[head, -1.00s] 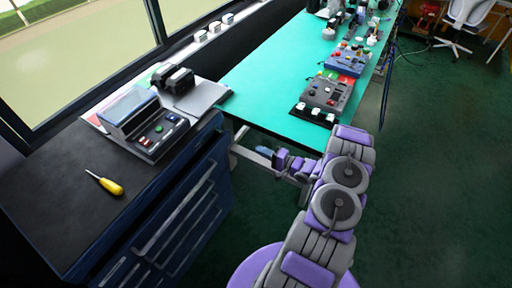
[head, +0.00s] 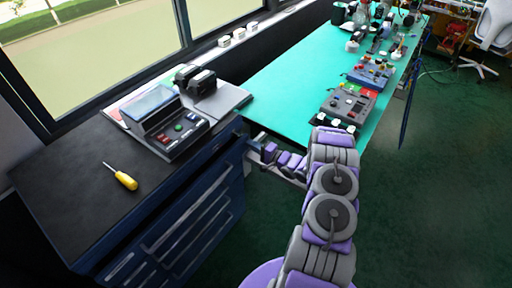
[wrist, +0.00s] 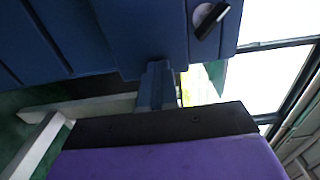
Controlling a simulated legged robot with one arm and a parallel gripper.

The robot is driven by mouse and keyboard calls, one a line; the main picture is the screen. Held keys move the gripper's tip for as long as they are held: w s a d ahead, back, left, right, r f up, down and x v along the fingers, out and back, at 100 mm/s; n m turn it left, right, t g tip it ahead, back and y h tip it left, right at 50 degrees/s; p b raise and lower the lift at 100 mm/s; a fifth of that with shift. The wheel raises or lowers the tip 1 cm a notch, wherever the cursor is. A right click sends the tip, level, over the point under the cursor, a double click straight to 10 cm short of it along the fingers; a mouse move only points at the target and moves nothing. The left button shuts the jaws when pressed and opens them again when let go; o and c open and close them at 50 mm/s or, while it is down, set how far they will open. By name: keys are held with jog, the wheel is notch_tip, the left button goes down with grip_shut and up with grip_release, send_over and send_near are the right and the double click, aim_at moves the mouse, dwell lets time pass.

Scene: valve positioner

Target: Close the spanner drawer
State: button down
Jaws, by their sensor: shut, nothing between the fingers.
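In the head view a dark blue cabinet (head: 205,210) with a black top has several drawers with long pale handles. I cannot read which one is the spanner drawer. My gripper (head: 254,146) is at the cabinet's far right front corner, partly hidden by my arm. In the wrist view my gripper (wrist: 157,72) is shut, with its tips against or very near a blue panel (wrist: 145,35). That panel appears to stand out from the blue front (wrist: 50,40) beside it. I cannot tell how far the drawer is open, and its inside is hidden.
A yellow screwdriver (head: 124,179), a control box (head: 168,125) and a black device (head: 198,82) are on the cabinet top. A green workbench (head: 293,75) with several control boxes stands beyond the gripper. The green floor (head: 440,200) on the right is clear.

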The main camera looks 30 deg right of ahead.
aim_at(244, 139)
jog(key=shift+w+d, duration=0.1)
jog(key=shift+d, duration=0.1)
jog(key=p+x, duration=0.2)
jog(key=x, duration=0.2)
jog(key=shift+w+a, duration=0.15)
jog(key=shift+w, duration=0.05)
jog(key=shift+r, duration=0.15)
jog(key=shift+w, duration=0.1)
jog(key=shift+a, duration=0.1)
